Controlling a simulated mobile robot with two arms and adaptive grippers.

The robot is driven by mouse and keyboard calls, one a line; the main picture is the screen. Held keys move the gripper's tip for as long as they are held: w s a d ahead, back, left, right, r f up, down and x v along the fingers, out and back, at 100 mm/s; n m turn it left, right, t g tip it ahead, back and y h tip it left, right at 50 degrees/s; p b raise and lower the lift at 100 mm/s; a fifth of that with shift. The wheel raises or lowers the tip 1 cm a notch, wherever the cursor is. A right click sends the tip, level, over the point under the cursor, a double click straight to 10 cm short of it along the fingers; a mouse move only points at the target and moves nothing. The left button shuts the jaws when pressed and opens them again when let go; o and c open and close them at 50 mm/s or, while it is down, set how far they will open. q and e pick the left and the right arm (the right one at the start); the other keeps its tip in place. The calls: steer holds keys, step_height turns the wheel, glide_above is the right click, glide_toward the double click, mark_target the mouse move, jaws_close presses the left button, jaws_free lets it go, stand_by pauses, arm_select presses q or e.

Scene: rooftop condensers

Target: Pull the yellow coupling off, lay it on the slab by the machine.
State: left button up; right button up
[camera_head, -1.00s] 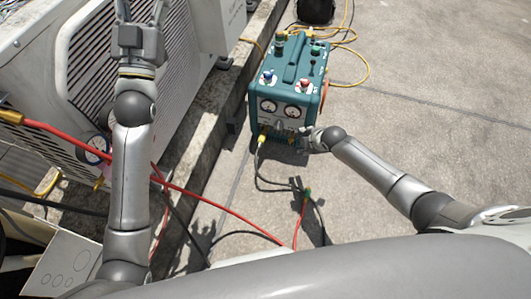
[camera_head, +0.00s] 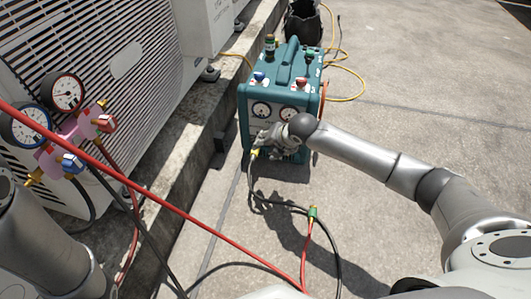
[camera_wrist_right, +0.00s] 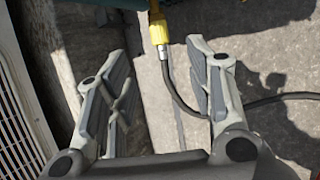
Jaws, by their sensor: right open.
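The yellow coupling (camera_head: 254,153) sits low on the front of the teal machine (camera_head: 293,90), at the end of a black hose (camera_head: 262,203). In the right wrist view the yellow coupling (camera_wrist_right: 159,30) is upright at the top, with the hose hanging below it. My right gripper (camera_head: 264,139) is at the machine's lower front, close to the coupling. In its wrist view the right gripper (camera_wrist_right: 160,62) is open and empty, the coupling beyond and between its fingertips. The concrete slab (camera_head: 400,220) is bare beside the machine. My left gripper is out of view.
A red hose (camera_head: 200,222) crosses the foreground. A green fitting (camera_head: 312,213) lies on the slab where hoses meet. A pink gauge manifold (camera_head: 75,140) hangs before the condenser (camera_head: 130,75) at left. A dark bucket (camera_head: 303,22) stands behind the machine. The right side is open.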

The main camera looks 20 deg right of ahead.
mark_target(256, 152)
steer(key=b+x, duration=0.6)
steer(key=x, duration=0.2)
steer(key=shift+f+b, duration=0.3)
steer(key=shift+b, duration=0.05)
steer(key=shift+b+x, duration=0.8)
steer(key=shift+x, duration=0.25)
steer(key=shift+w+a+r, duration=0.1)
jaws_close()
